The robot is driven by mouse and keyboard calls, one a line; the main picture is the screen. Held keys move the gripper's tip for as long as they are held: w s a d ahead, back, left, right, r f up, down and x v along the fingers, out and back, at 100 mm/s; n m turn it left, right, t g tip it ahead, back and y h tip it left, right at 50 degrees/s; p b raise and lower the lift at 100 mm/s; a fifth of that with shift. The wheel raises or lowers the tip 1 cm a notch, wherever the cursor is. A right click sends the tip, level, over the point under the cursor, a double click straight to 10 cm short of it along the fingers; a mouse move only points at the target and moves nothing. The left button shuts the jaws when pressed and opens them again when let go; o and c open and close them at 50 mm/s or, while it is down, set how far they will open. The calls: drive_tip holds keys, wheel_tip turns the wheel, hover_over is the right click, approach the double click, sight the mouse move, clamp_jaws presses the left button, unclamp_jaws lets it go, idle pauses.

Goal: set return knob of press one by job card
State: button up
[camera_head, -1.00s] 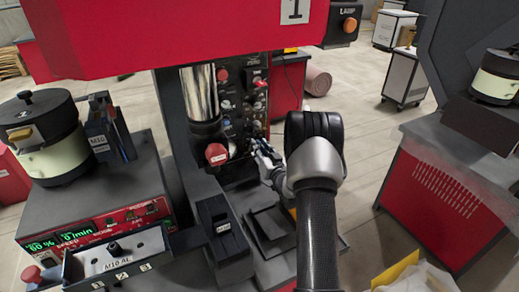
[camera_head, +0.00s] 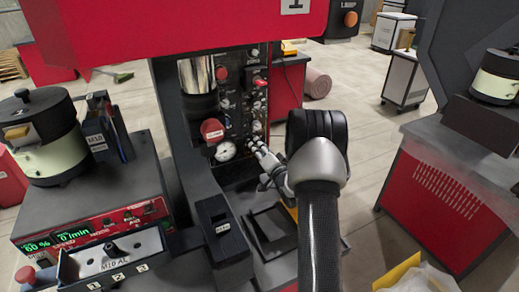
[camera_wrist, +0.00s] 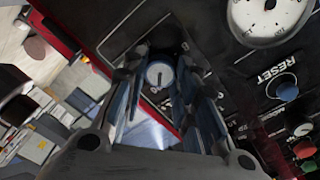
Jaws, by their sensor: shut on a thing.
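In the wrist view, a small knob (camera_wrist: 159,75) with a pale round face and a dark pointer mark sits between the two fingers of my gripper (camera_wrist: 165,85). My gripper is shut on it. In the camera_head view, my gripper (camera_head: 264,162) reaches the lower right of the black control panel (camera_head: 238,105) of press one, whose red head carries a "1" sign (camera_head: 295,5). The knob is hidden there by the fingers. The knob's own label and scale are not readable. I cannot make out a job card.
A white dial gauge (camera_head: 225,151) sits left of my gripper, also in the wrist view (camera_wrist: 268,17). In the wrist view, a blue knob (camera_wrist: 283,87) by "RESET" and coloured buttons lie to the right. The press ram (camera_head: 200,104) hangs left of the panel.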

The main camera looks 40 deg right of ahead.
idle(0.3)
drive_tip(key=o, duration=1.1)
drive_tip(key=v, duration=1.2)
